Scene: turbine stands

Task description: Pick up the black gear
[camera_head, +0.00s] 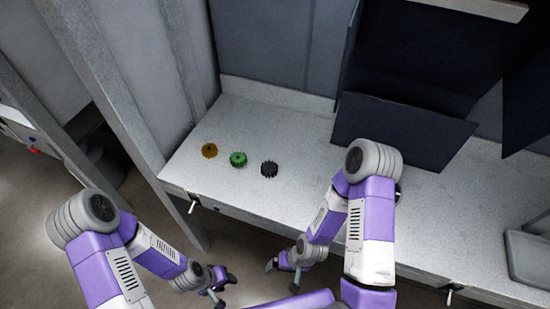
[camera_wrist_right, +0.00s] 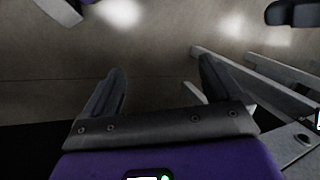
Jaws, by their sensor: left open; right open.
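The black gear (camera_head: 269,169) lies on the light grey bench top (camera_head: 310,190), at the right end of a row of three gears. The green gear (camera_head: 238,159) is just left of it, and the orange gear (camera_head: 209,150) is further left. My left gripper (camera_head: 219,295) is low in front of the bench, apart from the gears, open and empty. My right gripper (camera_head: 282,265) is also in front of the bench edge, below and right of the black gear. In the right wrist view its two fingers (camera_wrist_right: 160,90) are spread with nothing between them; no gear shows there.
A dark panelled box (camera_head: 400,125) stands on the bench right of the gears. A grey upright post (camera_head: 120,110) rises at the bench's left end. A grey tray (camera_head: 527,258) lies at the far right. Bench space around the black gear is clear.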

